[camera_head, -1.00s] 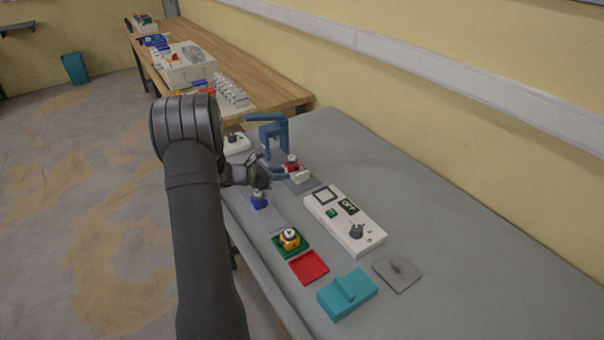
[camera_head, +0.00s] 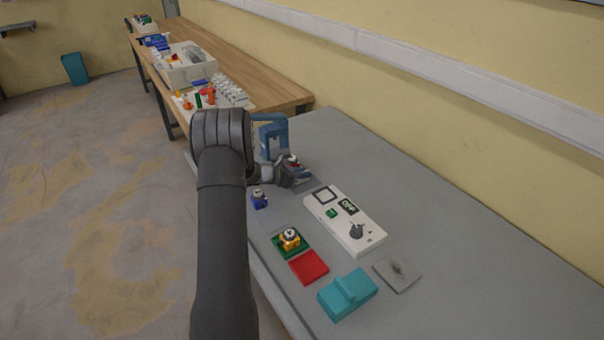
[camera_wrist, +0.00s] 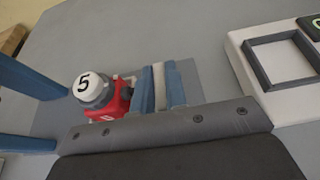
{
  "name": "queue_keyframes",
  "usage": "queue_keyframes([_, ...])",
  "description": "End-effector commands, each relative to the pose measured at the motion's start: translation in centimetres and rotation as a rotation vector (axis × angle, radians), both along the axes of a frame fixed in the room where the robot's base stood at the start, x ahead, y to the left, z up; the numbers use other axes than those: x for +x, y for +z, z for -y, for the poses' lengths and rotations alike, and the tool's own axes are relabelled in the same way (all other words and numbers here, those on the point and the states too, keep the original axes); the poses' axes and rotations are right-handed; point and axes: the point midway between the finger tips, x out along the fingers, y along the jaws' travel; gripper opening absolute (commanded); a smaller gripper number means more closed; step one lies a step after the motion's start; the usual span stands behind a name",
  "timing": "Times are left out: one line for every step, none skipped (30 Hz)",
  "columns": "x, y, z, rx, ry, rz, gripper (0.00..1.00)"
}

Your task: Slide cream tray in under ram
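The blue press frame (camera_head: 271,130) stands at the far left of the grey table; its uprights (camera_wrist: 28,77) show at the left in the wrist view. Its ram cannot be made out. A red block (camera_wrist: 118,97) with a white cap marked 5 (camera_wrist: 90,88) sits beside the frame, apart from its uprights. The cream tray shows only as a narrow cream strip (camera_wrist: 159,88) right of the red block. My gripper (camera_wrist: 160,88) has its blue-grey fingers against both sides of this strip, apparently shut on it. In the head view, my gripper (camera_head: 296,181) hides most of the tray.
A white panel box (camera_head: 345,220) stands right of my gripper. Nearer are a blue block (camera_head: 259,200), a green tray with a yellow piece (camera_head: 289,239), a red tray (camera_head: 309,267), a teal block (camera_head: 347,295) and a grey plate (camera_head: 397,274). The table's right side is clear.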

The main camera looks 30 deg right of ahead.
Motion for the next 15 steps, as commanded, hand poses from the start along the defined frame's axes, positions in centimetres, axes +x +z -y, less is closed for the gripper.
queue_keyframes([0.0,0.0,0.0,0.0,0.0,0.0,0.0])
queue_keyframes([0.0,0.0,0.0,0.0,0.0,0.0,0.0])
queue_keyframes([0.0,0.0,0.0,0.0,0.0,0.0,0.0])
queue_keyframes([0.0,0.0,0.0,0.0,0.0,0.0,0.0])
queue_keyframes([0.0,0.0,0.0,0.0,0.0,0.0,0.0])
queue_keyframes([0.0,0.0,0.0,0.0,0.0,0.0,0.0])
queue_keyframes([0.1,0.0,0.0,0.0,0.0,0.0,0.0])
queue_keyframes([0.3,0.0,0.0,0.0,0.0,0.001,0.0])
queue_keyframes([0.7,0.0,0.0,0.0,-0.001,0.002,0.0])
queue_keyframes([1.0,0.0,0.0,-0.001,0.001,0.001,0.0])
queue_keyframes([1.5,0.0,0.0,-0.001,0.001,0.001,0.0])
queue_keyframes([2.2,0.0,0.0,-0.002,0.001,0.004,0.0])
queue_keyframes([2.8,0.0,0.0,-0.002,0.001,0.003,0.0])
queue_keyframes([3.4,-0.1,0.0,-0.002,0.001,0.003,0.0])
queue_keyframes([4.2,0.0,0.0,-0.002,0.001,0.003,0.0])
